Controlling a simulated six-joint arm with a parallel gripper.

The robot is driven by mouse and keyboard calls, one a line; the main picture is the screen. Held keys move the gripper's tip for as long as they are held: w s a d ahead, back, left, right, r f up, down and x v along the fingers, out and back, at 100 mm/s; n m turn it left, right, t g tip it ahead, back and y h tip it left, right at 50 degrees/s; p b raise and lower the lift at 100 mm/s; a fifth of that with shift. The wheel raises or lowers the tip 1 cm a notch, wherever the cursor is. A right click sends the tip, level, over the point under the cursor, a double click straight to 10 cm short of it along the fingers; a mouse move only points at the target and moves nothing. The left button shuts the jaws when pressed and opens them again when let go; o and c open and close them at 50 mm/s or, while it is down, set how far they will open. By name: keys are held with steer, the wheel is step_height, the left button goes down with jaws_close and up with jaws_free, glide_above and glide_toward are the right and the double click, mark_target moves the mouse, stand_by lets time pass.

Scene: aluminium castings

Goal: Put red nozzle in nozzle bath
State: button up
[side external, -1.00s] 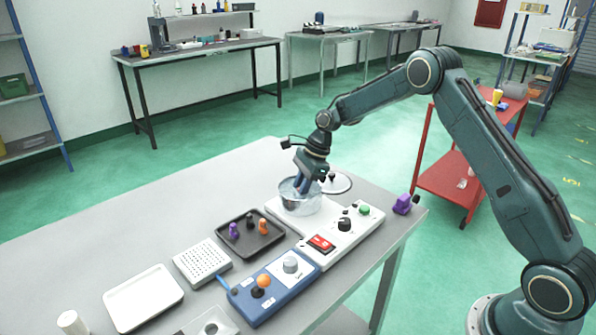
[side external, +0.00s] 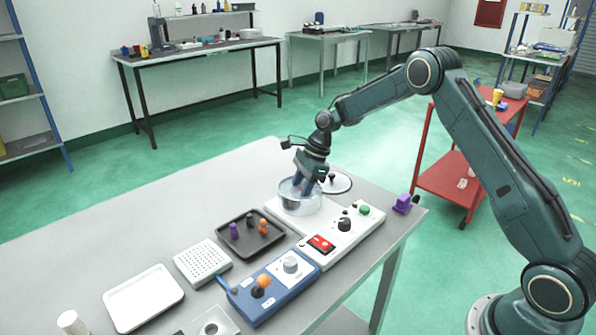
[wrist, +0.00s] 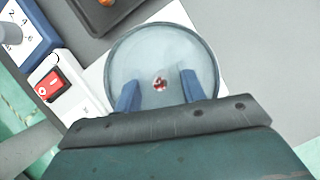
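The nozzle bath is a clear round bowl (side external: 301,205) on a white unit, and it fills the middle of the wrist view (wrist: 125,58). My gripper (side external: 302,191) points down into the bowl. In the wrist view its two blue fingers (wrist: 160,82) are spread apart over the bowl. The small red nozzle (wrist: 160,84) shows between the fingertips, inside the bowl's outline, with clear space on both sides. It is too small to tell how it lies. The side view barely shows it behind the fingers and bowl wall.
A dark tray (side external: 251,248) with purple, black and orange nozzles lies left of the bath. A round lid with a black knob (side external: 336,184) lies behind it. The white unit carries a red switch (side external: 321,243). A blue control box (side external: 273,288) stands in front.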

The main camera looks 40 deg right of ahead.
steer(key=v, duration=1.2)
stand_by(0.5)
steer(key=s+a+r+n+t+h, duration=0.1)
steer(key=s+a+r+n, duration=0.3)
steer(key=s+r+n, duration=0.3)
steer(key=s+a+r+n+t+h, duration=0.1)
steer(key=s+a+r+n, duration=0.3)
steer(key=s+r, duration=0.45)
steer(key=s+f+n+t+h, duration=0.2)
steer(key=s+n, duration=0.9)
steer(key=s, duration=1)
steer(key=shift+s+f, duration=0.3)
steer(key=shift+f, duration=0.6)
